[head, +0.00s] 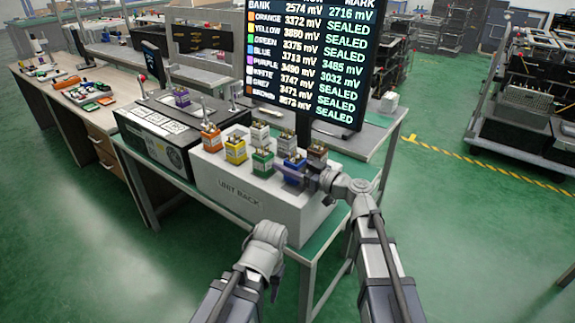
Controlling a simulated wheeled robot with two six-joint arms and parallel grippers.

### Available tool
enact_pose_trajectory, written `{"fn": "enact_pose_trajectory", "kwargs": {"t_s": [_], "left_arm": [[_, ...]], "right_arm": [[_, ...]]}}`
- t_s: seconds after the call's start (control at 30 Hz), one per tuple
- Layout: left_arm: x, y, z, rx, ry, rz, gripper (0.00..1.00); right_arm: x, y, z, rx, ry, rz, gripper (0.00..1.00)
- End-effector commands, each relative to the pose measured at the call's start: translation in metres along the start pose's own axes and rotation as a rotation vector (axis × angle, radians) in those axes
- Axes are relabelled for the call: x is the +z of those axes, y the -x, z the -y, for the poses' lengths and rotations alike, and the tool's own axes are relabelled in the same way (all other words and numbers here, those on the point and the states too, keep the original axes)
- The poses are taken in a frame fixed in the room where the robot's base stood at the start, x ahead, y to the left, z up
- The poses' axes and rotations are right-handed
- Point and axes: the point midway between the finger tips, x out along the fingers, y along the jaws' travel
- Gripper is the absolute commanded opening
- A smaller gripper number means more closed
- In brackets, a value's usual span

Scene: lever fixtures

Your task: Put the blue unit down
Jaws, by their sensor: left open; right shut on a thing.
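The blue unit (292,170) is at the front right of the white unit rack (250,200). My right gripper (310,179) reaches in from the right and is shut on it. The gripper partly hides it, and I cannot tell whether its bottom rests on the rack. My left gripper (268,247) is open and empty, in front of the rack and apart from it.
Orange (211,138), yellow (235,150), green (262,163) and brown (317,153) units and two pale ones stand on the rack. A purple unit (181,97) sits on the black box (150,140). The screen (310,60) lists blue at 3713 and 3485 mV.

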Motion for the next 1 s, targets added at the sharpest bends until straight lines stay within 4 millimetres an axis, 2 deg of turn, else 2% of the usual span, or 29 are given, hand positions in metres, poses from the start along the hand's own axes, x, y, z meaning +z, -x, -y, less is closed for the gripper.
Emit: {"fn": "enact_pose_trajectory", "kwargs": {"t_s": [0.03, 0.07, 0.3, 0.67, 1.0], "left_arm": [[0.000, -0.003, 0.000, 0.000, 0.000, 0.000, 0.50], [0.000, -0.003, 0.000, 0.000, 0.000, 0.000, 0.50], [0.000, -0.002, 0.000, 0.000, 0.000, 0.000, 0.50], [0.000, 0.004, 0.000, 0.000, 0.000, 0.000, 0.50], [0.000, 0.001, 0.000, 0.000, 0.000, 0.000, 0.50]], "right_arm": [[0.003, 0.000, 0.000, 0.000, 0.000, 0.000, 0.00], [0.003, 0.000, 0.000, 0.000, 0.000, 0.000, 0.61], [0.002, 0.000, 0.000, 0.000, 0.000, 0.000, 0.88], [-0.004, 0.001, 0.000, 0.000, 0.000, 0.000, 0.90], [-0.001, 0.068, 0.001, 0.004, 0.000, 0.000, 0.90]]}}
